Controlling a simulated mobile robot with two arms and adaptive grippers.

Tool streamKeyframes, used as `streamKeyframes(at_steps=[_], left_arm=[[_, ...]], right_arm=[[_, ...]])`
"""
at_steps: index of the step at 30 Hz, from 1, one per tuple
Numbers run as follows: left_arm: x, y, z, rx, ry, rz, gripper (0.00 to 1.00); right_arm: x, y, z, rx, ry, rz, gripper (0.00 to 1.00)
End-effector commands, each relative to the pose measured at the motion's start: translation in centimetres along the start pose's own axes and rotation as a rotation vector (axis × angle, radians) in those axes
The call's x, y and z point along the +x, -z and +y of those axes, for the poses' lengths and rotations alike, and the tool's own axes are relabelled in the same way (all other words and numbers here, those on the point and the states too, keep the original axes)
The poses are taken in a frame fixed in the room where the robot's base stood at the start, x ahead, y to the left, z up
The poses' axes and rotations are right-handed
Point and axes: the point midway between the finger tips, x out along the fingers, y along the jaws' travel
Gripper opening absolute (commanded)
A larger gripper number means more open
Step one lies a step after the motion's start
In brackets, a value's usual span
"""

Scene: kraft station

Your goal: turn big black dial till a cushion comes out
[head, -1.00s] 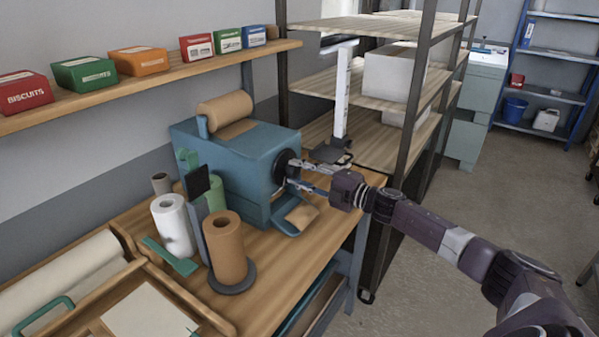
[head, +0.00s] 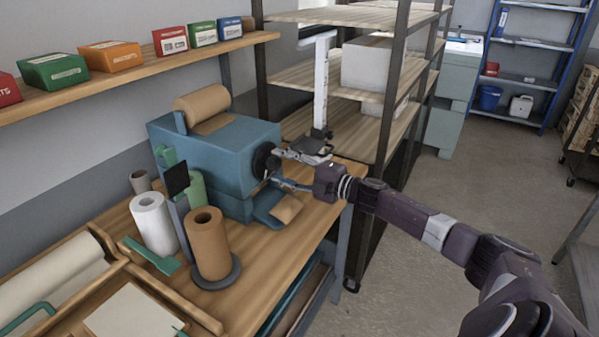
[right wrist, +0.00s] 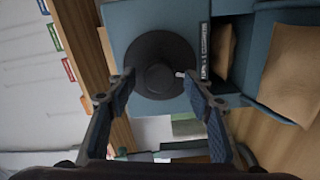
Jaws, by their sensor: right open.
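The big black dial (head: 263,160) is on the front of the blue machine (head: 215,150). My right gripper (head: 277,168) is at the dial, open. In the right wrist view, the dial (right wrist: 160,66) lies between the two fingertips (right wrist: 159,77), which are at its left and right sides. I cannot tell whether they touch it. A brown paper cushion (head: 287,209) lies on the blue outlet tray (head: 264,213) below the dial, and it also shows in the right wrist view (right wrist: 292,72). Brown paper (right wrist: 224,52) shows in the machine's outlet. My left gripper is not in view.
A brown roll (head: 211,240) and a white roll (head: 153,222) stand on the wooden bench (head: 180,310) at the left. A shelf rack (head: 345,125) stands just behind the machine. Several coloured boxes (head: 110,57) sit on the wall shelf.

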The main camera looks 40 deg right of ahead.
Motion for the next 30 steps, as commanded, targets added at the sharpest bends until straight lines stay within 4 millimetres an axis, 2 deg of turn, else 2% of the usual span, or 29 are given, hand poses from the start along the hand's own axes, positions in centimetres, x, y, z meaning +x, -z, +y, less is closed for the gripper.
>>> streamKeyframes(at_steps=[21, 30], left_arm=[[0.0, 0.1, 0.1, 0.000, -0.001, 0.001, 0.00], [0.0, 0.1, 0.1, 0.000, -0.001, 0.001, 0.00]], right_arm=[[-8.8, 0.0, -0.2, 0.001, 0.004, 0.000, 0.47], [-10.8, 0.0, 0.0, 0.001, 0.001, 0.000, 0.47]])
